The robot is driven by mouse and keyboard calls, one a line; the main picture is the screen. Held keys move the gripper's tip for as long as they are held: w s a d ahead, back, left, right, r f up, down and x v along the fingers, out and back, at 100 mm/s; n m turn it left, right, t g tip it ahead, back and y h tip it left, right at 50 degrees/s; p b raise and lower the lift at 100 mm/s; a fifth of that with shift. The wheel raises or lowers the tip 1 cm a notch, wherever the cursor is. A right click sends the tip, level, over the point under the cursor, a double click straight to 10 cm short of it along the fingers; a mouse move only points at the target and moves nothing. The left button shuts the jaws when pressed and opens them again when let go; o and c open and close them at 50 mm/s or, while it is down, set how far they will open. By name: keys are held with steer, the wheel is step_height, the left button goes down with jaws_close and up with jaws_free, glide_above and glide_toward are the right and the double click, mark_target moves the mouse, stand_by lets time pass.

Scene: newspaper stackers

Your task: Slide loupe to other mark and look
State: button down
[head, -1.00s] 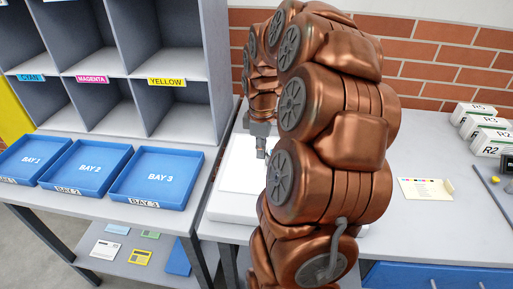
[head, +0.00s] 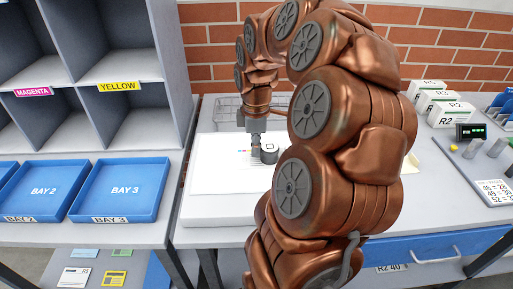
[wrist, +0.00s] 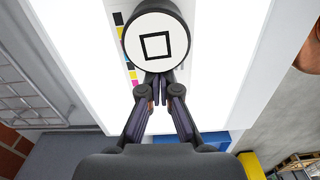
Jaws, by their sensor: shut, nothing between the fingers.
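The loupe (wrist: 157,42) has a round white top with a black square outline. In the head view the loupe (head: 269,153) stands on the bright white sheet on a light table (head: 205,207). My gripper (wrist: 158,80) is shut and empty, its fingertips right beside the loupe's rim; I cannot tell whether they touch. In the head view my gripper (head: 256,160) is low over the sheet, just left of the loupe. A strip of coloured patches (wrist: 130,72) runs beside and partly under the loupe. I cannot make out the marks; my arm hides the table's right part.
Blue trays, including BAY 3 (head: 120,189), stand on the left bench below pigeonhole shelves (head: 127,60). A wire basket (head: 228,108) is behind the light table. White boxes, including R2 (head: 450,115), and a small dark display (head: 471,131) are at the right.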

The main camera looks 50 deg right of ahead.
steer(key=shift+w+a, duration=0.1)
steer(key=shift+w, duration=0.05)
steer(key=shift+w+a, duration=0.2)
steer(key=shift+a, duration=0.05)
steer(key=w+a, duration=0.2)
steer(key=shift+w+a+r, duration=0.1)
steer(key=shift+w+r, duration=0.05)
steer(key=shift+w, duration=0.2)
step_height(320, 180, up, 10)
steer(key=b, duration=0.1)
steer(key=shift+s+b, duration=0.15)
steer(key=shift+b, duration=0.2)
